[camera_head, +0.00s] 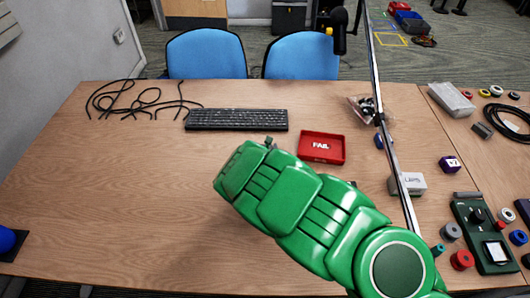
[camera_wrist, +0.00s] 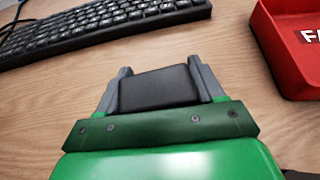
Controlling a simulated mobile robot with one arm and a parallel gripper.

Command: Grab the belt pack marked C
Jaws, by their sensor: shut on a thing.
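My gripper (camera_wrist: 158,74) is shut on a black box-shaped pack (camera_wrist: 157,89), with one grey finger against each side of it. No letter shows on the pack's visible face, so I cannot tell its marking. In the head view my gripper (camera_head: 268,144) is mostly hidden behind my green arm, at mid-table between the keyboard and the red tray. The pack is held above the wooden table.
A black keyboard (camera_head: 236,119) lies beyond my gripper. A red tray marked FAIL (camera_head: 328,161) is to its right. A white box (camera_head: 408,184), a purple box (camera_head: 450,164) and a green device (camera_head: 477,236) stand farther right. The table's left half is mostly clear.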

